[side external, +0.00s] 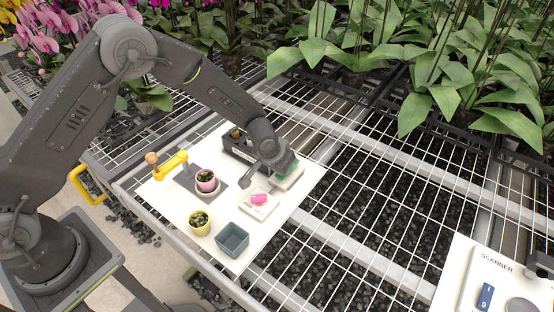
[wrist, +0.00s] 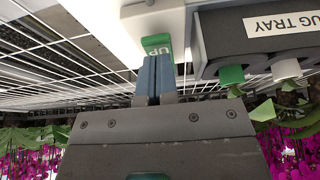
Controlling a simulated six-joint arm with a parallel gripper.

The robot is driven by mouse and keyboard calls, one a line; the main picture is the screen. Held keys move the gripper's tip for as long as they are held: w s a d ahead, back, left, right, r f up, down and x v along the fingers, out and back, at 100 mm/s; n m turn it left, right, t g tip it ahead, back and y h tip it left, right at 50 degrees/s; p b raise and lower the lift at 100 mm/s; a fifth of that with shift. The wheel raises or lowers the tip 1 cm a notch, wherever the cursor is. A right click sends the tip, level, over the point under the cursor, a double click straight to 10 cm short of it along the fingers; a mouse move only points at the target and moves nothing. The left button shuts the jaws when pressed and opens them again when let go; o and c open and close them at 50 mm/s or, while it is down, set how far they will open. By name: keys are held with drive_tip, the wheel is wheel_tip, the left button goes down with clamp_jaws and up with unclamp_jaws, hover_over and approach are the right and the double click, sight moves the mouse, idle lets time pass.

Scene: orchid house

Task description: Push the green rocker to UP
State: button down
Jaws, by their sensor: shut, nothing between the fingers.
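The green rocker (wrist: 157,43) sits in a white housing (wrist: 115,38) at the top of the wrist view, its UP lettering upside down there. My gripper (wrist: 155,62) is shut and empty, its two blue-grey fingers side by side. The fingertips are at the lettered end of the rocker and cover part of it; I cannot tell whether they touch it. In the side view my gripper (side external: 285,168) is over the white housing (side external: 290,181) at the board's back right and hides most of the rocker. The rocker's tilt is unclear.
A dark plug tray (wrist: 275,42) stands close beside the housing. A scanner panel (side external: 470,285) is far right.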

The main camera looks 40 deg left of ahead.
wheel_tip(320, 180, up, 5)
drive_tip(key=shift+s+f, duration=0.15)
drive_tip(key=shift+f, duration=0.05)
drive_tip(key=s+v, duration=0.1)
drive_tip(key=v, duration=0.8)
drive_tip(key=shift+w+f, duration=0.15)
drive_tip(key=shift+w+r+g, duration=0.35)
drive_tip(key=shift+w+g, duration=0.1)
drive_tip(key=shift+w, duration=0.35)
drive_tip(key=shift+w+r+g, duration=0.35)
drive_tip(key=shift+w+g, duration=0.05)
drive_tip(key=shift+w, duration=0.35)
drive_tip(key=shift+w+r+g, duration=0.35)
drive_tip(key=shift+w+g, duration=0.1)
drive_tip(key=shift+w, duration=0.35)
drive_tip(key=f, duration=0.8)
drive_tip(key=w+f, duration=0.1)
drive_tip(key=f, duration=0.4)
drive_tip(key=shift+s+f, duration=0.15)
drive_tip(key=shift+f, duration=0.25)
drive_tip(key=shift+s+f, duration=0.15)
drive_tip(key=shift+s, duration=0.15)
